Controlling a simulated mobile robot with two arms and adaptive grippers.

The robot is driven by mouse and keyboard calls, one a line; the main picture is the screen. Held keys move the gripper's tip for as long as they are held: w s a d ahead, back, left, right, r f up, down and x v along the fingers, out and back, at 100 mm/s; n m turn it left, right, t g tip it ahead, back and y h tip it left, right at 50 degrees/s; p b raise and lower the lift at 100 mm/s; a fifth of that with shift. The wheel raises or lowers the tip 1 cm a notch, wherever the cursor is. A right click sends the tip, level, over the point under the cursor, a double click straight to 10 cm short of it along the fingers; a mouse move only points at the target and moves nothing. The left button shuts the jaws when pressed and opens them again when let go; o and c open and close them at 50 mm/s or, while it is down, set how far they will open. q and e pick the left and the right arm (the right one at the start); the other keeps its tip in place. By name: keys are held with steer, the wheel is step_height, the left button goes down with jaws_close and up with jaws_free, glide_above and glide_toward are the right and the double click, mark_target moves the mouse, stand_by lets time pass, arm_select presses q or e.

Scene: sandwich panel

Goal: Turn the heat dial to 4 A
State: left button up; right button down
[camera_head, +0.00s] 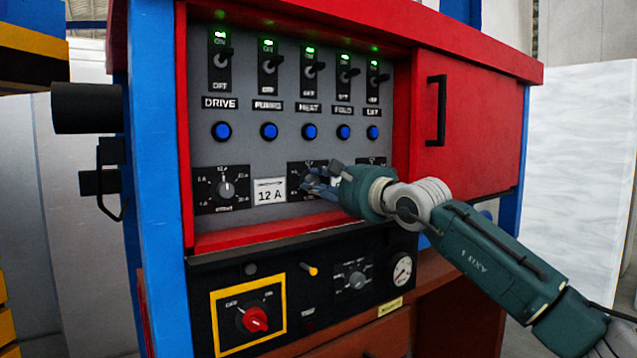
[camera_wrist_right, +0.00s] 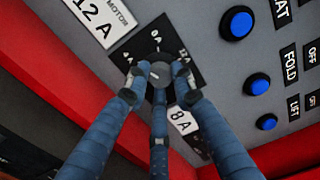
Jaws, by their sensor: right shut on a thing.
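The heat dial (camera_head: 307,180) is a round grey knob on a black scale plate in the lower row of the grey panel, below the HEAT column. In the right wrist view the dial (camera_wrist_right: 158,73) shows a white pointer mark, and the scale reads 0 A and 12 A at the upper edge; other marks are partly covered by the fingers. My right gripper (camera_head: 318,184) is shut on the dial, its blue fingers around the knob in the right wrist view (camera_wrist_right: 157,86). A white 8 A label (camera_wrist_right: 183,121) lies beside the plate. My left gripper is not in view.
The motor dial (camera_head: 226,189) and a 12 A label (camera_head: 269,191) are to the left. Blue buttons (camera_head: 309,131) and switches (camera_head: 313,69) with green lights sit above. A red ledge (camera_head: 250,236) runs below. A red door with a black handle (camera_head: 436,110) is at right.

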steer(key=shift+d+f+n, duration=0.1)
steer(key=shift+f+n, duration=0.1)
steer(key=shift+n, duration=0.5)
steer(key=c, duration=1.5)
jaws_free()
steer(key=shift+w, duration=0.15)
steer(key=shift+o, duration=0.2)
steer(key=shift+r, duration=0.1)
steer(key=shift+d, duration=0.1)
steer(key=v, duration=1.2)
